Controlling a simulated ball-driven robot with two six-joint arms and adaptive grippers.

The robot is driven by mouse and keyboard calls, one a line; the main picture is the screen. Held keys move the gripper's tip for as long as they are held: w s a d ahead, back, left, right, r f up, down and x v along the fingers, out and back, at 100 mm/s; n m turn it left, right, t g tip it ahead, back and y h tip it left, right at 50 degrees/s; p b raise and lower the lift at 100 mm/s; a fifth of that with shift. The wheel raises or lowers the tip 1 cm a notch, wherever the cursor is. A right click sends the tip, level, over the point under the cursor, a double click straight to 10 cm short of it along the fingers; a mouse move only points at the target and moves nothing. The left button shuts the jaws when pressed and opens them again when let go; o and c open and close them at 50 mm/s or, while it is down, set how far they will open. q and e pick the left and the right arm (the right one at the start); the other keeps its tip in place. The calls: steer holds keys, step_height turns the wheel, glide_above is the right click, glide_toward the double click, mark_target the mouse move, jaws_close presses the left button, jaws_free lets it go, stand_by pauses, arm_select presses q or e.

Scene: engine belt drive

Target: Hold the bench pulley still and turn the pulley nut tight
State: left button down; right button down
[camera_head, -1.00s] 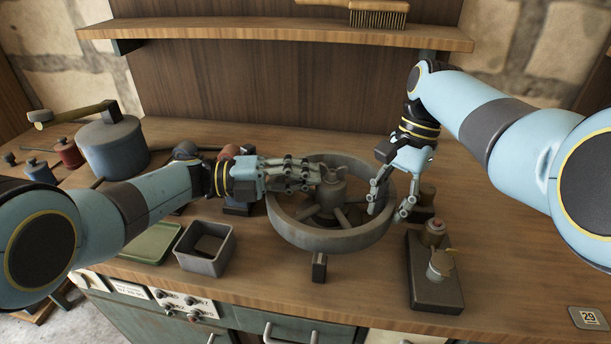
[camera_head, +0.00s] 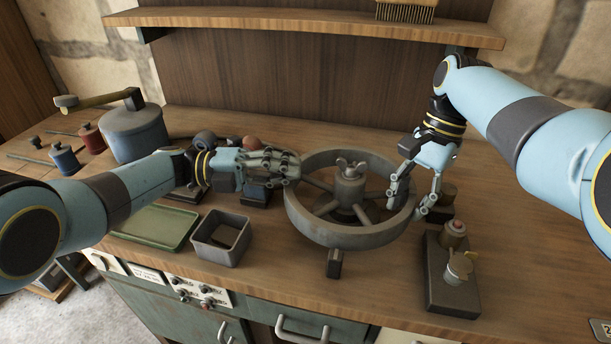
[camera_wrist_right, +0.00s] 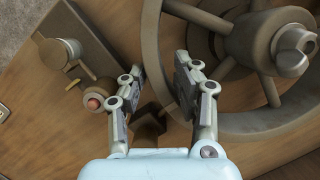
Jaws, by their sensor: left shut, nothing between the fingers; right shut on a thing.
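The bench pulley (camera_head: 355,237) is a grey spoked wheel lying flat on the bench. The pulley nut (camera_head: 350,167), with two small wings, sits on top of its hub; it also shows in the right wrist view (camera_wrist_right: 294,48). My right gripper (camera_head: 408,208) is shut on the pulley's right rim, with one finger on each side of the rim in the right wrist view (camera_wrist_right: 157,92). My left gripper (camera_head: 293,166) is shut and empty at the pulley's left rim, apart from the nut. Whether it touches the rim is unclear.
A dark block with knobs (camera_head: 452,275) stands right of the pulley. An open grey box (camera_head: 222,238) and a green tray (camera_head: 157,228) are left of it. A blue pot (camera_head: 135,133) stands at the back left. The shelf (camera_head: 300,24) runs above the bench.

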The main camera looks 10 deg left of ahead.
steer(key=shift+w+d, duration=0.1)
steer(key=shift+d, duration=0.25)
arm_select(q)
steer(key=a, duration=0.1)
steer(key=w+a, duration=0.1)
steer(key=a, duration=0.1)
steer(key=shift+w, duration=0.1)
steer(key=shift+r, duration=0.15)
step_height(320, 180, up, 10)
steer(key=shift+f, duration=0.2)
arm_select(e)
steer(key=shift+f, duration=0.1)
steer(key=c, duration=1.1)
jaws_free()
steer(key=shift+d, duration=0.1)
arm_select(q)
steer(key=shift+d, duration=0.15)
